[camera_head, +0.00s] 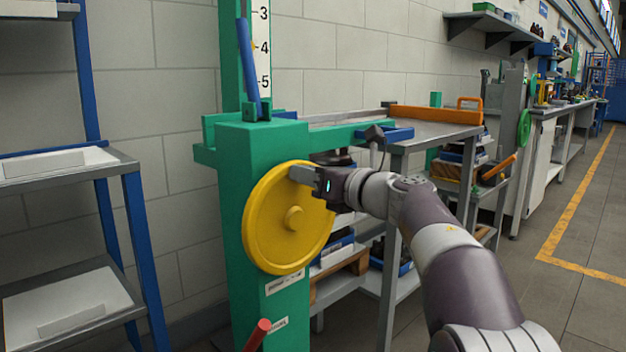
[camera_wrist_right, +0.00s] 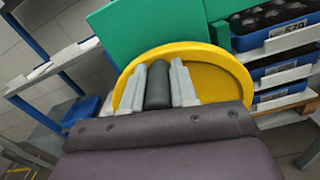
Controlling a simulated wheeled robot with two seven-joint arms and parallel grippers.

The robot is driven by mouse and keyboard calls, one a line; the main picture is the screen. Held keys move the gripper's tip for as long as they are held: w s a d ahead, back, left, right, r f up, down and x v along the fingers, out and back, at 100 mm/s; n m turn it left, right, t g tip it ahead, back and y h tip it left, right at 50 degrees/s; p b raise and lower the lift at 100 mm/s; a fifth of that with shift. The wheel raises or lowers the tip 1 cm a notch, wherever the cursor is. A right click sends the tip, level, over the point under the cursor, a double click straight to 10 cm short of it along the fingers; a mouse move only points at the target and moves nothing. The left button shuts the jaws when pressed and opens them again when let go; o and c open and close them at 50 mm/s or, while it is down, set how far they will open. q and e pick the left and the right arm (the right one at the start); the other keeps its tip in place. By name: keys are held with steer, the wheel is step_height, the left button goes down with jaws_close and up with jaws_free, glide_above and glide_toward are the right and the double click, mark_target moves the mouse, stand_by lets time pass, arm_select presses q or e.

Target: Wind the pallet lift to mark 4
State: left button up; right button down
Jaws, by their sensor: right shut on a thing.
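The green pallet lift (camera_head: 263,190) stands left of centre, with a white scale (camera_head: 263,75) on its column showing 3, 4 and 5. A small yellow pointer (camera_head: 252,47) shows beside the scale at about mark 4. The yellow handwheel (camera_head: 270,240) faces me on the lift's front. My right gripper (camera_head: 305,177) is at the wheel's upper right rim. In the right wrist view, its two pale fingers are shut on the wheel's dark handle (camera_wrist_right: 158,86), with the wheel (camera_wrist_right: 215,78) behind it. My left gripper is not in view.
A grey bench (camera_head: 440,132) with an orange rail stands right of the lift, with boxes on shelves below. A blue-framed rack (camera_head: 135,210) stands at the left. A red-tipped lever (camera_head: 258,335) sticks up near the bottom. The floor at the right is clear.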

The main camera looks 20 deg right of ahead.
steer(key=shift+a+f, duration=0.1)
steer(key=shift+f, duration=0.05)
steer(key=c, duration=0.9)
jaws_free()
steer(key=shift+s, duration=0.2)
steer(key=p+v, duration=0.2)
steer(key=v, duration=1)
steer(key=shift+s+d, duration=0.15)
steer(key=shift+d, duration=0.1)
